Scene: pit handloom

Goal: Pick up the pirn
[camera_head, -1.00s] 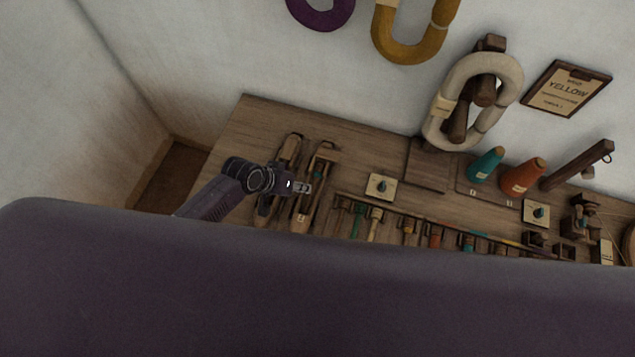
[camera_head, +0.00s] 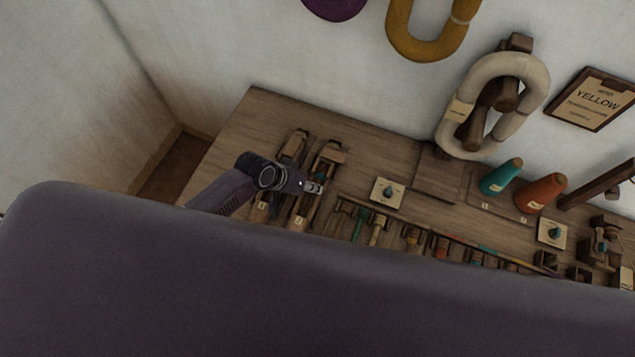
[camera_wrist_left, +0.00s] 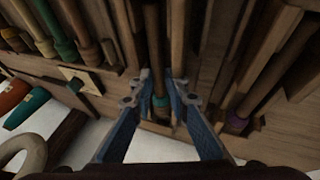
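Two wooden boat-shaped shuttles lie side by side on the table, a left one (camera_head: 294,146) and a right one (camera_head: 330,153). My left gripper (camera_head: 314,188) is over the right shuttle in the head view. In the left wrist view, a slim wooden pirn with a teal band (camera_wrist_left: 160,101) lies lengthwise in that shuttle. The blue fingers of the left gripper (camera_wrist_left: 162,82) stand on either side of the pirn, apart. Contact with the pirn is not clear. A purple-banded piece (camera_wrist_left: 236,124) lies in the neighbouring shuttle. My right gripper is out of view.
Teal (camera_head: 501,177) and orange (camera_head: 541,194) cones stand farther right. The table's back left (camera_head: 262,110) is bare.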

